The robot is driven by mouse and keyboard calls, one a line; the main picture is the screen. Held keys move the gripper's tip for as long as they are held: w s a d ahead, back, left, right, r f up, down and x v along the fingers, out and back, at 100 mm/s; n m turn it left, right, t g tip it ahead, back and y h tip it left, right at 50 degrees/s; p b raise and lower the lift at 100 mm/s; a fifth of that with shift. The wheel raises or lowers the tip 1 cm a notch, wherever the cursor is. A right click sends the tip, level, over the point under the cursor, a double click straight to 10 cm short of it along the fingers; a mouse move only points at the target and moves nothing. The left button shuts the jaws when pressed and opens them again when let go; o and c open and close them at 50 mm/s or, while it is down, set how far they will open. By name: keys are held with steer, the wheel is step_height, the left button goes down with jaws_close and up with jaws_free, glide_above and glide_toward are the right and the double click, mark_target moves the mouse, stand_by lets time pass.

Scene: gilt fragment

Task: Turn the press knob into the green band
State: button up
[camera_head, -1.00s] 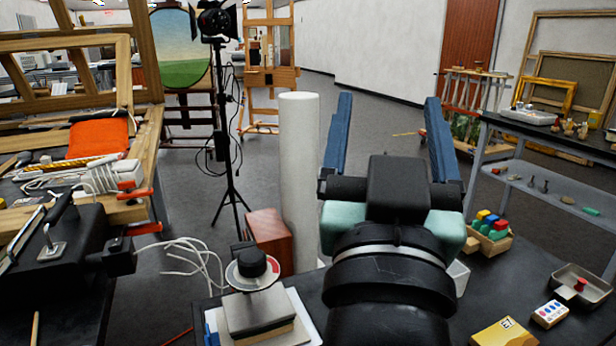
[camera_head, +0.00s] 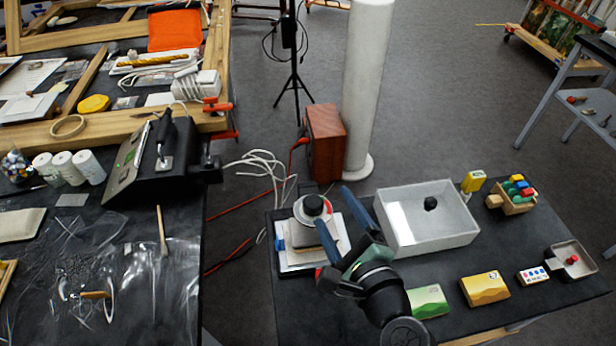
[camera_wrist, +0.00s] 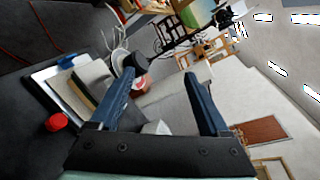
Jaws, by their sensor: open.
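The press has a black knob (camera_head: 314,204) above a pale dial disc (camera_head: 300,213). It stands on a grey block over a white sheet at the table's left end. Some red shows by the dial; I cannot make out a green band or a pointer. My gripper (camera_head: 331,205) is open with its two blue fingers apart, just right of the knob in the head view. In the wrist view, the knob (camera_wrist: 134,63) shows beyond the left fingertip, outside the gap of my gripper (camera_wrist: 160,76). The finger partly hides the press. Nothing is between the fingers.
A white bin (camera_head: 436,244) with a dark object inside stands right of my gripper. Green (camera_head: 428,301) and yellow (camera_head: 484,288) boxes lie in front. A white column (camera_head: 366,90) and a reddish box (camera_head: 326,142) stand behind. A cluttered bench is at left.

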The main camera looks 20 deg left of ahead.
mark_target(310, 197)
steer(key=s+f+m+t+y, duration=0.1)
steer(key=s+f+m, duration=0.3)
steer(key=m, duration=0.6)
steer(key=x, duration=1.2)
steer(key=shift+w+d+r+p, duration=0.15)
steer(key=shift+w+p, duration=0.25)
steer(key=shift+w, duration=0.1)
jaws_close()
